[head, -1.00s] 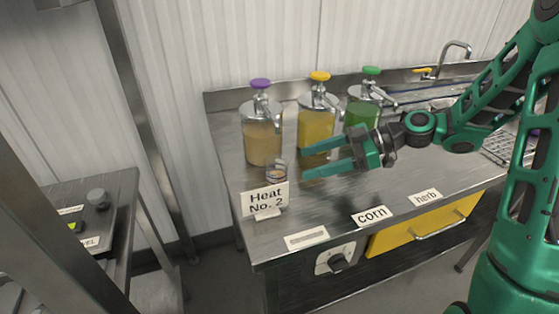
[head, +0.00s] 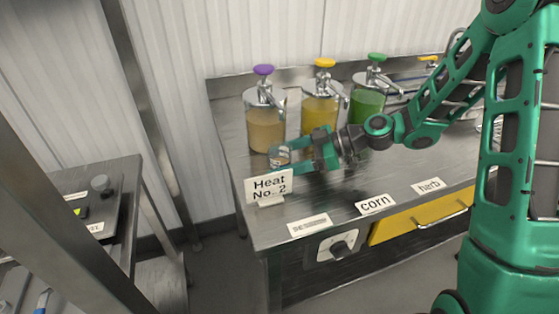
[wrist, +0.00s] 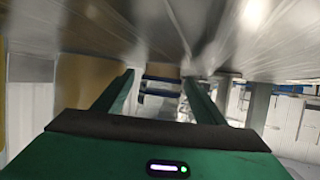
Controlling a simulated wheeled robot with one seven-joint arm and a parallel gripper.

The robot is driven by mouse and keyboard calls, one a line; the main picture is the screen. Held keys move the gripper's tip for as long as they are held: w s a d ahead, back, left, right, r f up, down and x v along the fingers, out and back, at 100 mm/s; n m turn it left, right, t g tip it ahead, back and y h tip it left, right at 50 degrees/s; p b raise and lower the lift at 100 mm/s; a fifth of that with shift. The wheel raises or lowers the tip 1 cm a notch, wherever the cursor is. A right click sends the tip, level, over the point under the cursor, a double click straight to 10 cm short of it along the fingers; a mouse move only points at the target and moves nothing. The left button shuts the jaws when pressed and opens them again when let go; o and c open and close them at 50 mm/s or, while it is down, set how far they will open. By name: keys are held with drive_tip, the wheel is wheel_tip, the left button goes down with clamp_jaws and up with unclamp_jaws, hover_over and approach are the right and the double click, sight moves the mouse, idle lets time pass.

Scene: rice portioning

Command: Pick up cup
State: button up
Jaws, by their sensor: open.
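The cup (head: 279,155) is a small clear glass with something orange-brown low in it or behind it. It stands on the steel counter in front of the purple-topped dispenser, behind the "Heat No. 2" sign. My green gripper (head: 281,158) is open and low over the counter, pointing left, with its fingertips on either side of the cup. In the wrist view the cup (wrist: 160,98) shows as a clear banded shape between the two fingers (wrist: 158,88). Whether either finger touches it I cannot tell.
Purple-topped (head: 264,120), yellow-topped (head: 320,105) and green-topped (head: 368,100) pump dispensers stand along the back of the counter (head: 340,195). The "Heat No. 2" sign (head: 269,186) stands close in front of the gripper. A lower steel unit (head: 115,170) is at left.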

drive_tip(key=shift+a, duration=0.15)
drive_tip(key=c, duration=1.2)
drive_tip(key=shift+c, duration=0.2)
